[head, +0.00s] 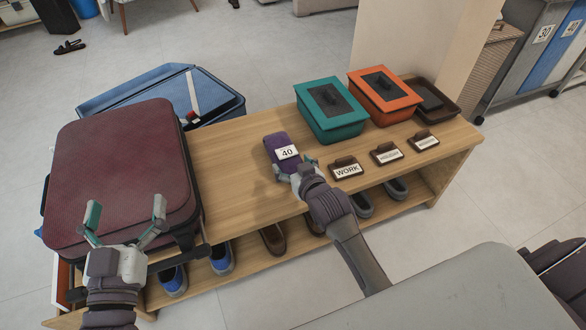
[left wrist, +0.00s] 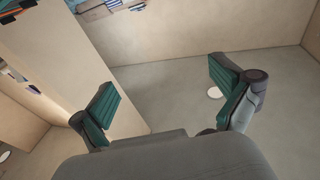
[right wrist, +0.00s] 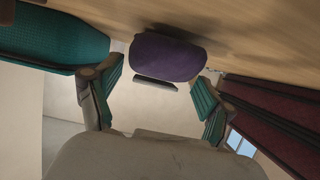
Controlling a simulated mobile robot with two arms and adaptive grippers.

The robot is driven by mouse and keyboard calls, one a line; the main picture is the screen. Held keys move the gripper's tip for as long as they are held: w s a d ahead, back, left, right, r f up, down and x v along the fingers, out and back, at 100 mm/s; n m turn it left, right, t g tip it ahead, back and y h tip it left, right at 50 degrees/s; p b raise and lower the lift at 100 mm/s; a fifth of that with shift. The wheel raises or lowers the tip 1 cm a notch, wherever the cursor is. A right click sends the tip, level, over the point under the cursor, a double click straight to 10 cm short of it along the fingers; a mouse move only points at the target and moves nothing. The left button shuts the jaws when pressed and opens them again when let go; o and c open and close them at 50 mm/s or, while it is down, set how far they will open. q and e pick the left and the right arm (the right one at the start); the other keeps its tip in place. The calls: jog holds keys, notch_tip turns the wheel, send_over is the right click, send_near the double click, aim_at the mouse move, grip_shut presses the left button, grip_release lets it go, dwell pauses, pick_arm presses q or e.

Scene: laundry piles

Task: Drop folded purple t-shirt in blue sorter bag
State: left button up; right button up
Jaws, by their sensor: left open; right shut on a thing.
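The folded purple t-shirt (head: 280,142) is a small dark bundle with a white "40" tag, over the middle of the wooden bench. It also shows in the right wrist view (right wrist: 168,58), beyond and between the fingertips. My right gripper (head: 297,170) is shut on its near, tagged end; the exact contact is hard to see. A shadow beside it suggests it is slightly above the bench top. My left gripper (head: 125,214) is open and empty in front of the maroon suitcase. The blue sorter bag (head: 552,58) hangs between grey bags at the far upper right.
The wooden bench (head: 225,160) carries the maroon suitcase (head: 120,165), a teal box (head: 333,120), an orange box (head: 386,105), a dark tray (head: 450,112) and several label stands. Shoes sit on its lower shelf. A pillar (head: 420,40) stands behind. Open floor lies to the right.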

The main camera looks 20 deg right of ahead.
jog(key=shift+f, duration=0.25)
jog(key=o, duration=1.2)
jog(key=shift+f, duration=0.15)
jog(key=shift+c, duration=0.2)
